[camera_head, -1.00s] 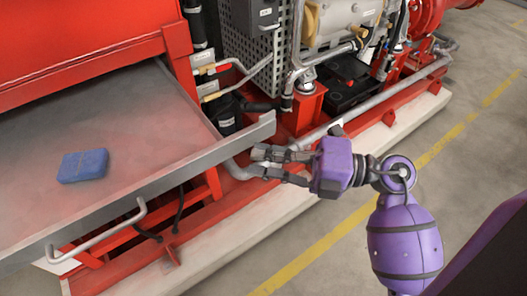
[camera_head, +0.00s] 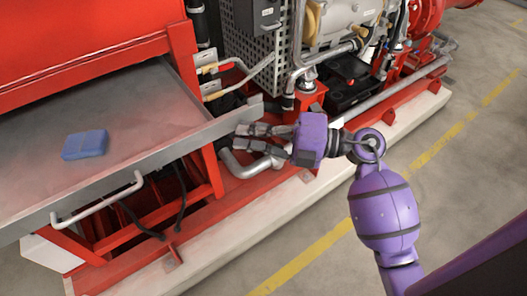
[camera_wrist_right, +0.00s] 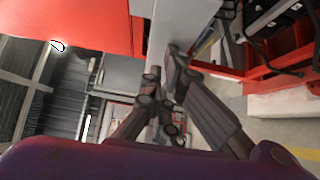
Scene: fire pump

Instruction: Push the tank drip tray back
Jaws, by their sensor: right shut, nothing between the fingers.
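The tank drip tray (camera_head: 160,158) is a grey, shallow metal drawer pulled out below the red tank at the left in the head view. A bent pale handle (camera_head: 98,201) is on its front. My right gripper (camera_head: 239,138) is shut and empty, with its fingertips at the tray's front face near the right corner. Whether they touch is hard to tell. In the right wrist view, the fingertips (camera_wrist_right: 162,66) are close to a grey metal face. My left gripper is not in view.
A blue block (camera_head: 86,144) lies on the tray. The red frame (camera_head: 212,172) and a grey pipe (camera_head: 247,168) are below and right of it. Pump machinery stands at the back right. The floor (camera_head: 450,200) at the right is clear.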

